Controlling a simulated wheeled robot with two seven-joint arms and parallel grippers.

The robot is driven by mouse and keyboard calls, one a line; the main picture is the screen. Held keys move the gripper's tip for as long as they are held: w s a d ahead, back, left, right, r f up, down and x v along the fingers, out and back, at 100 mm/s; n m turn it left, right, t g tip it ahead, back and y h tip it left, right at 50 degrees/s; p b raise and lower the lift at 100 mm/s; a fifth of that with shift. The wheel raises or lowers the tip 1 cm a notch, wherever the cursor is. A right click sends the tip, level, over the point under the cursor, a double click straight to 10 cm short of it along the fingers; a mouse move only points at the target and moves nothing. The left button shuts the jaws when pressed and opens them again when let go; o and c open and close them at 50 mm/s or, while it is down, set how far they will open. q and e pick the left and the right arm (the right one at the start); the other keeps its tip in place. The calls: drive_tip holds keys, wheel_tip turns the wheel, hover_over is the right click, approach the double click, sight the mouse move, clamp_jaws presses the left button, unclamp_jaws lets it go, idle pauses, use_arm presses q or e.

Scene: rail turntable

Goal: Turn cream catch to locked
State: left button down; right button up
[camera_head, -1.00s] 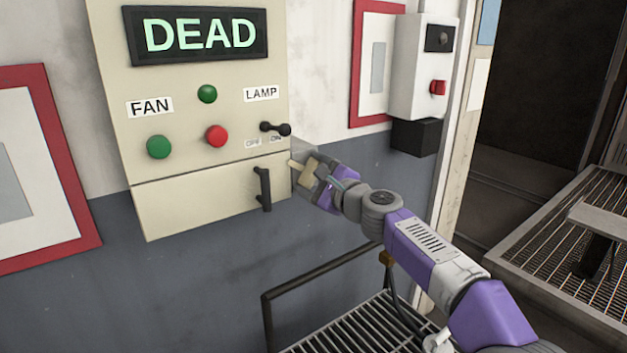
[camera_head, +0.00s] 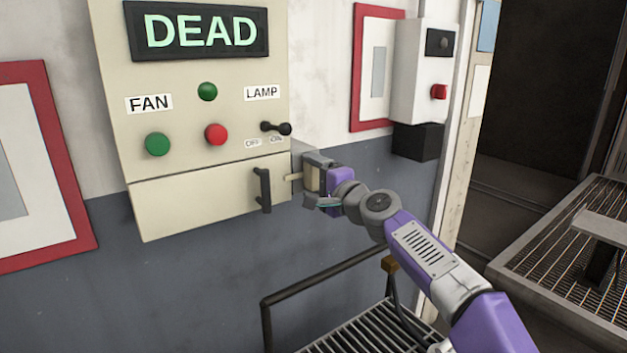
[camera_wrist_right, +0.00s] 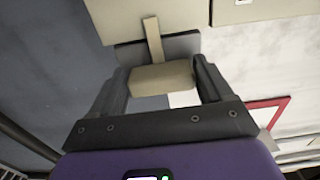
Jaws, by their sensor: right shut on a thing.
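The cream catch (camera_head: 312,179) sticks out from the right side of the cream cabinet, level with the lower door. Its thin stem reaches left toward the door edge. In the right wrist view the catch's block (camera_wrist_right: 160,78) sits between my two dark fingers, with the stem pointing up to the cabinet. My right gripper (camera_head: 318,180) is shut on the catch and partly hides it. My left gripper is not in view. No locked marking can be made out.
The cabinet (camera_head: 200,205) has a dark door handle (camera_head: 263,190) and a lamp lever (camera_head: 276,128) close to my right gripper. A sign reads DEAD (camera_head: 200,32). A dark rail (camera_head: 320,277) and grating lie below my arm. A white box (camera_head: 422,75) hangs at right.

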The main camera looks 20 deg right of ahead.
idle(0.4)
drive_tip(key=o, duration=1)
drive_tip(key=shift+c, duration=0.2)
drive_tip(key=b+v, duration=0.2)
drive_tip(key=v, duration=0.5)
drive_tip(key=shift+s, duration=0.25)
drive_tip(key=shift+d, duration=0.1)
